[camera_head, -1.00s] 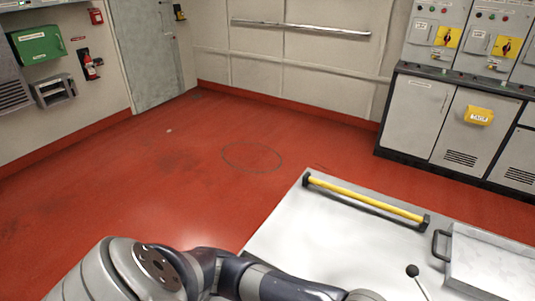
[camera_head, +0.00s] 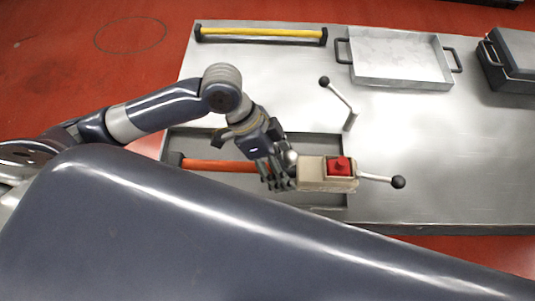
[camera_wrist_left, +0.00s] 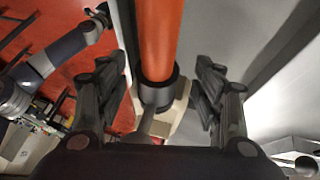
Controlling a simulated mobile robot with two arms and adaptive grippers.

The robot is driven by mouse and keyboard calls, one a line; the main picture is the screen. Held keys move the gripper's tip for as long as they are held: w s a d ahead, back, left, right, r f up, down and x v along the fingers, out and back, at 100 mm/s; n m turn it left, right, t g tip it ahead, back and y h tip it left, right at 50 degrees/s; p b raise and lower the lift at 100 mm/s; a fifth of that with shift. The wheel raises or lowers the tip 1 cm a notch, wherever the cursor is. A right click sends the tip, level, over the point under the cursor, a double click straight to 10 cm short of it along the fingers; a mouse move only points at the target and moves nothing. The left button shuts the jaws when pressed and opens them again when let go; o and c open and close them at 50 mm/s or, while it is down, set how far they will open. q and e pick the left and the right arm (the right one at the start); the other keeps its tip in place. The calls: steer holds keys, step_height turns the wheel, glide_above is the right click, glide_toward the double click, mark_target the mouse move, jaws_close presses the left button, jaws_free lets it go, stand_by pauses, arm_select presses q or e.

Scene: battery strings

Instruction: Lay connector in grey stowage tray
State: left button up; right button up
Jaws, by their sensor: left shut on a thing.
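An orange bar (camera_head: 222,166) runs left from the gripper. In the left wrist view the fingers (camera_wrist_left: 158,95) stand either side of the orange bar (camera_wrist_left: 160,40), its black collar and the beige body. A second grey metal tray (camera_head: 400,68) with two black handles sits at the back. My right gripper is not visible.
A grey table (camera_head: 450,150) carries a yellow bar (camera_head: 260,33) at its back left and a dark case (camera_head: 512,58) at its back right. One black-knobbed lever (camera_head: 340,96) stands mid-table; another (camera_head: 382,179) is just right of the connector.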

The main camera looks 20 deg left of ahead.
arm_select(q)
steer(key=w+a, duration=0.1)
steer(key=a, duration=0.1)
steer(key=w+a, duration=0.1)
steer(key=a, duration=0.1)
steer(key=shift+w+f, duration=0.15)
steer(key=shift+w, duration=0.05)
steer(key=shift+f+p, duration=0.45)
steer(key=shift+f, duration=1.3)
steer(key=o, duration=1.9)
steer(key=shift+f, duration=0.2)
steer(key=v, duration=1.2)
steer(key=shift+r+b, duration=0.15)
steer(key=shift+b, duration=0.15)
